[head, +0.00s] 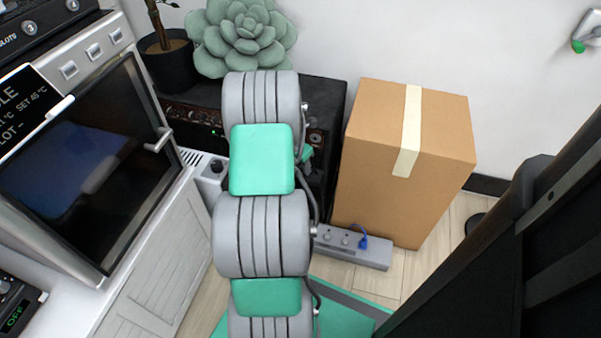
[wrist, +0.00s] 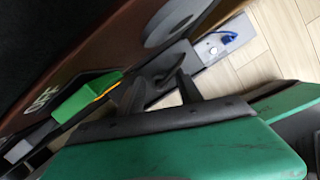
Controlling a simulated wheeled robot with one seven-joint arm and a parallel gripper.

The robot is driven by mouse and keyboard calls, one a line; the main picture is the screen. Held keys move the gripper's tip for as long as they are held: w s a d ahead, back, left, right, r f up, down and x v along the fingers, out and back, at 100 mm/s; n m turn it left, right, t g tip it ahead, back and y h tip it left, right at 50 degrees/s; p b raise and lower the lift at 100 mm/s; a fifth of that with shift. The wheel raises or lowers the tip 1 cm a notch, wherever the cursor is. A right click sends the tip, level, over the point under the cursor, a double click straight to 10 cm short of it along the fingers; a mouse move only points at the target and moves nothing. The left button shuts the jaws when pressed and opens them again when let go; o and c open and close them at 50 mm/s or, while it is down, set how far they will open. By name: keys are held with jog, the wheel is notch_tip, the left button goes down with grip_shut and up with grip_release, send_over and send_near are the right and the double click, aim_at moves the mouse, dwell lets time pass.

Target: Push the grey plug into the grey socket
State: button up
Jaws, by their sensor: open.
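A grey power strip (head: 375,253) lies on the floor in front of the cardboard box, with round sockets on its top and a blue plug (head: 362,241) in it. The strip (wrist: 207,62) and the blue plug (wrist: 230,38) also show at the upper right of the wrist view. My gripper (wrist: 160,84) is open, with its two dark fingers apart, short of the strip. A dark grey shape lies just beyond the fingertips; I cannot tell whether it is the grey plug. I cannot single out the grey socket. My arm hides the gripper in the head view.
A cardboard box (head: 408,170) stands behind the strip. A dark amplifier (head: 325,100) stands beside it, partly behind my arm. A white cabinet with an oven-like door (head: 85,170) is at the left. A green block (wrist: 85,98) shows in the wrist view. Wood floor lies beside the strip.

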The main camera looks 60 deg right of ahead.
jog(key=shift+r, duration=0.1)
jog(key=shift+c, duration=0.5)
grip_shut()
